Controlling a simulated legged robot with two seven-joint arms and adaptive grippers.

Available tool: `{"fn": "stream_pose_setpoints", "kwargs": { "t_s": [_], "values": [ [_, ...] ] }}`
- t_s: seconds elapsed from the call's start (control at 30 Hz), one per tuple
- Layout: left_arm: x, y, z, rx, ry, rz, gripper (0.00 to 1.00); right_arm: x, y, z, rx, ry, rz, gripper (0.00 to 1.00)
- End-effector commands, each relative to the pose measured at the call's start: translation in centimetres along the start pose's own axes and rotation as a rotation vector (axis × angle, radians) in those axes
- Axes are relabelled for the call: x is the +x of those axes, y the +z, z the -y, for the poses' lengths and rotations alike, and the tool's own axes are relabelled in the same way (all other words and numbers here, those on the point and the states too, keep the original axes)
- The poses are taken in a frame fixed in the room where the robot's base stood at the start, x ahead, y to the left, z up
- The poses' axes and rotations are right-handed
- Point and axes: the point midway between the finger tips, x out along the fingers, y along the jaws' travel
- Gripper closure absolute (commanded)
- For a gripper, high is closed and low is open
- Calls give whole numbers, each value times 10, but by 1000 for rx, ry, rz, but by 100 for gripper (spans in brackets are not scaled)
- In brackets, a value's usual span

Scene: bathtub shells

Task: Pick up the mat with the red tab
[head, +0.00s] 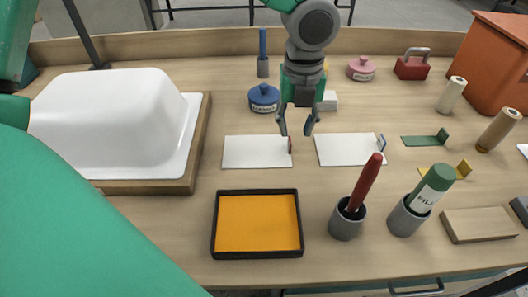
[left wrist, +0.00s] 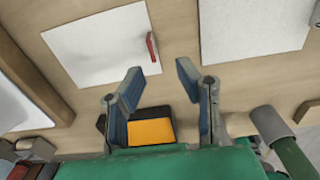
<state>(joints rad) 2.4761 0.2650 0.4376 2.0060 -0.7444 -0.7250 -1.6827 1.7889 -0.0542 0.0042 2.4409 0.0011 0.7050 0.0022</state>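The mat with the red tab is a flat white rectangle (head: 250,152) in the middle of the bench in the head view. Its upright red tab (head: 290,145) stands at its right edge. In the left wrist view the mat (left wrist: 95,45) lies at the upper left, with the tab (left wrist: 152,46) beyond the fingertips. My left gripper (head: 297,132) is open and empty, above the bench close to the tab; the wrist view shows its fingers (left wrist: 159,79) spread apart. I cannot tell its exact height. My right gripper is not in view.
A similar white mat (head: 345,150) with a blue-grey tab (head: 381,143) lies just right. A black-rimmed orange tray (head: 213,225) sits in front. Cups (head: 346,224) holding a red and a green item stand front right. A white tub shell (head: 110,120) fills the left.

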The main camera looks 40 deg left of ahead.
Motion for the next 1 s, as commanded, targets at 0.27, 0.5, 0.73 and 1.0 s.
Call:
{"fn": "stream_pose_setpoints", "kwargs": {
  "t_s": [0.27, 0.5, 0.73, 1.0],
  "values": [
    [21, 2, -2, -1, 0, -2, 71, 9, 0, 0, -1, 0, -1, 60],
    [55, 1, -1, 0, 2, 1, 71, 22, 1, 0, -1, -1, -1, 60],
    [56, 2, -2, 0, -2, 2, 71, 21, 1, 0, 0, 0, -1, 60],
    [56, 2, -2, -1, -2, 0, 100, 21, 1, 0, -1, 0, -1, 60]
  ]
}}
